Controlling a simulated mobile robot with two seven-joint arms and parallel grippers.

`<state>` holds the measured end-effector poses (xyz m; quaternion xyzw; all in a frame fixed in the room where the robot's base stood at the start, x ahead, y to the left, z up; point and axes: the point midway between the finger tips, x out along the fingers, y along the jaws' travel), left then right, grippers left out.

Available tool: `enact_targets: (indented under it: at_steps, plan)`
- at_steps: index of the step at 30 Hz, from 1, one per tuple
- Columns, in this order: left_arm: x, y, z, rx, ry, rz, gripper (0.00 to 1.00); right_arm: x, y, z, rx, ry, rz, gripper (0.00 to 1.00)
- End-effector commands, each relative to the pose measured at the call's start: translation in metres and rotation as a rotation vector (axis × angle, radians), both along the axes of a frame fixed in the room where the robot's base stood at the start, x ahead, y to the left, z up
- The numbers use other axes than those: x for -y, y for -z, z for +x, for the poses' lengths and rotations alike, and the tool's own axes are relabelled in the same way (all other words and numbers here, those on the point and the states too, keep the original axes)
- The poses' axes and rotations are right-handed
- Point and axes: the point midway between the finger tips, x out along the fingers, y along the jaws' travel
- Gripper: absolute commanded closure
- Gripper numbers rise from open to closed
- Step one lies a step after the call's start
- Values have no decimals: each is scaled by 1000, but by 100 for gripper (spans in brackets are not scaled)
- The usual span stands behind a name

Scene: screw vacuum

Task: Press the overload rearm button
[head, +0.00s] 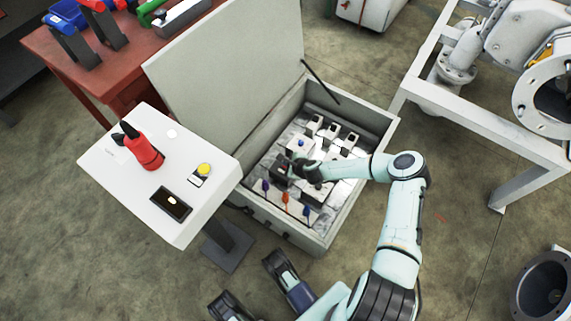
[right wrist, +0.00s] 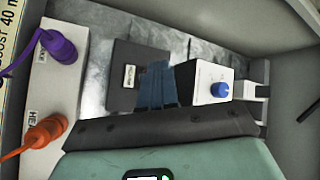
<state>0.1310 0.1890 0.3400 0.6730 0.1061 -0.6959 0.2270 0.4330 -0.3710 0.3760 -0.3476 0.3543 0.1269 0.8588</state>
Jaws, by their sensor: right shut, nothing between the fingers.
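A blue round button or knob (right wrist: 220,90) sits on a white block (right wrist: 208,76) in the right wrist view; it also shows in the head view (head: 301,142). Beside it is a dark box (right wrist: 125,62) with a small white label I cannot read for certain. I cannot tell which part is the overload rearm button. My right gripper (right wrist: 158,84) is shut and empty, its fingers over the dark box's edge, left of the blue button. Contact is not clear. In the head view it reaches into the open grey cabinet (head: 373,113). My left gripper (head: 252,287) is open and empty, outside the cabinet.
The cabinet lid (head: 225,55) stands open at the back left. Purple (right wrist: 57,45) and orange (right wrist: 45,131) plugs with cables stand left of the dark box.

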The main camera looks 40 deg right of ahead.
Motion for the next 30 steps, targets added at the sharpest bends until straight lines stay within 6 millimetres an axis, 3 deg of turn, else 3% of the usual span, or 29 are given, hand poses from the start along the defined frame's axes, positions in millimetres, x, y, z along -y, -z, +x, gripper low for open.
enact_targets:
  at_steps: [10, 24, 30]
  plan:
    - [0, -3, 0, 1, 0, 0, 100, 0, -3, 0, 0, -1, -1, 100]
    - [0, -46, -2, 14, 0, 0, 100, 0, -49, 0, 2, -1, 0, 100]
    - [0, -46, -2, 14, 0, 0, 100, 0, -50, 0, 0, 0, 0, 100]
